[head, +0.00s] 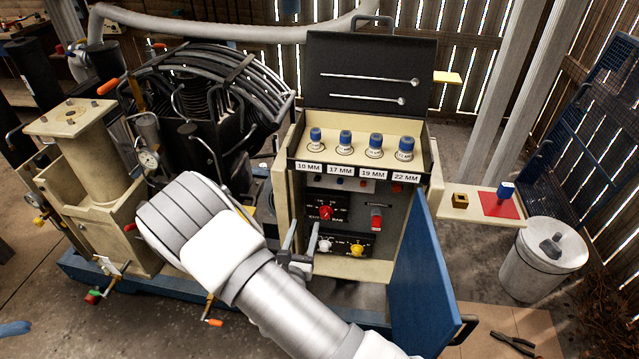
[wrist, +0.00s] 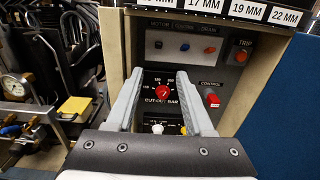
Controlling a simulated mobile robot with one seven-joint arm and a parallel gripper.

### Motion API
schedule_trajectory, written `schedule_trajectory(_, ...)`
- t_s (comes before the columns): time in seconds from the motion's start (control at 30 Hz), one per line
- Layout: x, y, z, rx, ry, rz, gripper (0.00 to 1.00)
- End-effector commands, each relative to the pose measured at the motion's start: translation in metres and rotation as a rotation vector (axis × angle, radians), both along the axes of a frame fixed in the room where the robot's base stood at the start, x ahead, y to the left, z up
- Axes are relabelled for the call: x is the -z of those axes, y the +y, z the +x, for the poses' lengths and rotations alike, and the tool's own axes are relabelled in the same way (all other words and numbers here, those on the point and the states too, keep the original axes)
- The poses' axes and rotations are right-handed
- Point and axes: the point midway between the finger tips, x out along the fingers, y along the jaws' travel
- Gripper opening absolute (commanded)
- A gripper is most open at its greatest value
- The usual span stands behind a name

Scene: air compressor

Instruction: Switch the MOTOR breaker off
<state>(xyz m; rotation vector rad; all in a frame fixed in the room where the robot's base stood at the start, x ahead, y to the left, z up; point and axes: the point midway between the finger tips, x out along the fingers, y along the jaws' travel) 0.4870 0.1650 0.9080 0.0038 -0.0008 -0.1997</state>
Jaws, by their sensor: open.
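The open control box (head: 285,215) shows its panel in both views. In the wrist view, the word MOTOR stands over the left of three small coloured round parts on a pale plate (wrist: 158,44), beside CONTROL and DRAIN. I see no lever clearly marked as the MOTOR breaker; part of the panel is hidden by my fingers. A red switch (wrist: 213,100) labelled CONTROL sits right of the red CUT-OUT BAR knob (wrist: 163,92). My gripper (head: 302,232) is open and empty in front of the lower panel; in the wrist view its fingers (wrist: 160,82) flank the knob.
The blue door (head: 425,270) hangs open on the right. Blue-topped sockets (head: 345,140) stand in the tray above, under a raised lid (head: 370,65). White and yellow knobs (head: 357,250) sit low on the panel. Compressor hoses (head: 240,80) and a gauge (head: 148,160) lie left.

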Motion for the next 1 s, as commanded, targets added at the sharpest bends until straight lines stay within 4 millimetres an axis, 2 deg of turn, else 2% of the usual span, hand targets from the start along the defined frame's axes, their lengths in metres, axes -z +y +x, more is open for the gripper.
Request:
schedule_trajectory(0.17, 0.001, -0.001, 0.014, -0.008, -0.001, -0.003, 0.53)
schedule_trajectory(0.7, 0.001, -0.024, 0.125, -0.004, -0.002, -0.001, 0.53)
schedule_trajectory(0.8, 0.001, -0.027, 0.143, -0.005, 0.0, -0.003, 0.53)
schedule_trajectory(1.0, 0.001, -0.031, 0.164, -0.006, 0.0, -0.002, 0.53)
